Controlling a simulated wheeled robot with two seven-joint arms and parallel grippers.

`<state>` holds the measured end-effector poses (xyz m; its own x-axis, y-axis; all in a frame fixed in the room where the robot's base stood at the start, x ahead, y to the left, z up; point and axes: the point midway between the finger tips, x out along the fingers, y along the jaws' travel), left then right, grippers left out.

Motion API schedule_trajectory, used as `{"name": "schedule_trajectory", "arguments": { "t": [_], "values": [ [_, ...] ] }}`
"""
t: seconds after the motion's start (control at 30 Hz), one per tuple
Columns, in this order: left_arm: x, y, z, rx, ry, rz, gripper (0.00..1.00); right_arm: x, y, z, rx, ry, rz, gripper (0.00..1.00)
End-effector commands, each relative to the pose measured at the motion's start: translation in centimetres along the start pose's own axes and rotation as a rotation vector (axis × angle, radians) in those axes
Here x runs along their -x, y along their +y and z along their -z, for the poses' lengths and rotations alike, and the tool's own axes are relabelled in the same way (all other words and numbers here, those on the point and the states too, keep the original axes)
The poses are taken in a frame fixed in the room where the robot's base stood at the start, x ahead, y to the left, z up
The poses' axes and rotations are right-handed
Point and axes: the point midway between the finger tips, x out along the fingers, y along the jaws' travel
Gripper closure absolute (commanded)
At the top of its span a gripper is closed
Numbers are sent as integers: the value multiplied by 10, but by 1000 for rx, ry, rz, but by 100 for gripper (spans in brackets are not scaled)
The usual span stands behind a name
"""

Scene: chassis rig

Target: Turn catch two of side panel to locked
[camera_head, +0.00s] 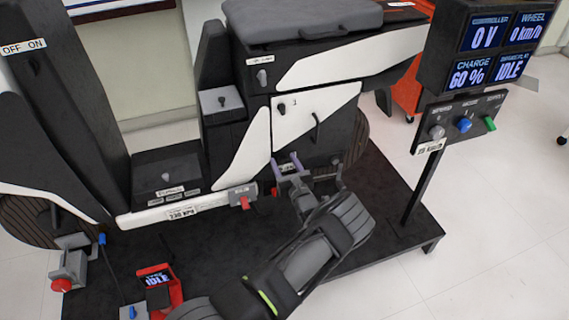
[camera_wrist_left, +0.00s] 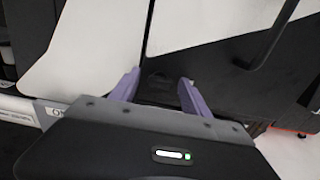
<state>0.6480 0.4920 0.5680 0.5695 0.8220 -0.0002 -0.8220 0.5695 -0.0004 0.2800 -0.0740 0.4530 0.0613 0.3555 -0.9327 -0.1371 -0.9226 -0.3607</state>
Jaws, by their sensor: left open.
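The side panel (camera_head: 300,118) is white and black, upright on the scooter-like rig, with a "1" mark, a small dark knob (camera_head: 280,107) near its upper left and a black bar handle (camera_head: 316,128). The panel also shows in the left wrist view (camera_wrist_left: 195,22), with the handle at the right. My left gripper (camera_head: 288,163) is open, its purple fingers at the panel's lower left edge. In the left wrist view the fingertips (camera_wrist_left: 160,78) stand apart in front of a dark area. My right gripper is not in view.
A red-knobbed part (camera_head: 243,197) sticks out left of my left gripper. A display post (camera_head: 490,60) with coloured knobs stands at the right. A red-framed screen (camera_head: 157,280) sits at the front left. The dark platform (camera_head: 400,215) is bare at the right.

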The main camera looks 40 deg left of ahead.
Motion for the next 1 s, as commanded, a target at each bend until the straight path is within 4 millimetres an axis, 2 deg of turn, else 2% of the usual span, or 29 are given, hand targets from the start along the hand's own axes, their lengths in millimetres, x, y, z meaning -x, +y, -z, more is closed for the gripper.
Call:
{"name": "schedule_trajectory", "arguments": {
  "t": [0.27, 0.9, 1.0],
  "values": [
    [-1, 0, 0, 0, 0, 1, 46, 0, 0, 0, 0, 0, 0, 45],
    [-1, 0, 0, 0, 0, 1, 99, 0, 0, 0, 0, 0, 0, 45],
    [-1, 0, 0, -1, 0, 1, 100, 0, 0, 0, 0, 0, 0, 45]
  ]
}}
